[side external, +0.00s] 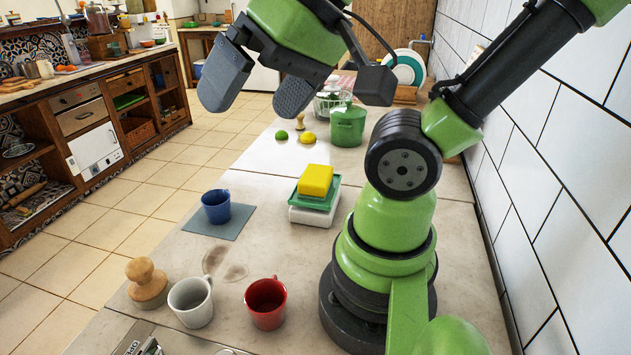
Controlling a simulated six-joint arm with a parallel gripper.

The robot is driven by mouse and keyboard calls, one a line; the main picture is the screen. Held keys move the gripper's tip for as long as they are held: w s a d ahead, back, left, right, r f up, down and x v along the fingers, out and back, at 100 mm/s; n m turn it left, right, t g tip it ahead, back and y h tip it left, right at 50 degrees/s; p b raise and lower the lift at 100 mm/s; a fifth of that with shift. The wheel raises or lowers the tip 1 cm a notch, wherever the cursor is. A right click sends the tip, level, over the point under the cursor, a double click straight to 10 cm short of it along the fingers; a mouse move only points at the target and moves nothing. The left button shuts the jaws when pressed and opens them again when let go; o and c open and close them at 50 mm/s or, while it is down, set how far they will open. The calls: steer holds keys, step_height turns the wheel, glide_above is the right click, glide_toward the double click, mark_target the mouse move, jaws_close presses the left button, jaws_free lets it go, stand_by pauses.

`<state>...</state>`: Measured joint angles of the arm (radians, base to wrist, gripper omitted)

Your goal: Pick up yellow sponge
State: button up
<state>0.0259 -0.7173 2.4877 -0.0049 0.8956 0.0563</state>
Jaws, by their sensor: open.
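The yellow sponge (315,180) is a bright block. It lies on a green tray (330,198), which rests on a white box-like base (311,216) on the counter. My gripper (248,102) is open and empty, high in the upper part of the side view. Its two dark fingers are spread apart and point down and to the left. The gripper appears above the sponge and apart from it. Nothing hides the top of the sponge.
A blue mug (216,207) stands on a grey mat (222,224) left of the sponge. A white mug (190,302), a red mug (265,303) and a wooden press (146,283) stand in front. A green pot (347,126), lemon (308,138) and lime (281,135) are behind. A tiled wall (545,150) bounds the right.

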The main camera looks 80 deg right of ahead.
steer(key=w+d+f+m+g+h, duration=0.25)
steer(key=w+d+m, duration=0.35)
steer(key=m, duration=0.4)
steer(key=m+g, duration=0.5)
steer(key=m, duration=1.6)
glide_toward(316, 174)
steer(key=shift+w+d+f+t+y, duration=0.2)
steer(key=shift+d+f+t+y, duration=0.05)
steer(key=shift+d+f+y, duration=0.1)
steer(key=f, duration=0.4)
steer(key=shift+s+f, duration=0.2)
steer(key=f, duration=0.5)
steer(key=shift+s+f, duration=0.2)
steer(key=shift+f, duration=0.2)
steer(key=c, duration=0.6)
steer(key=shift+r, duration=0.15)
step_height(316, 174, up, 10)
steer(key=shift+f, duration=0.1)
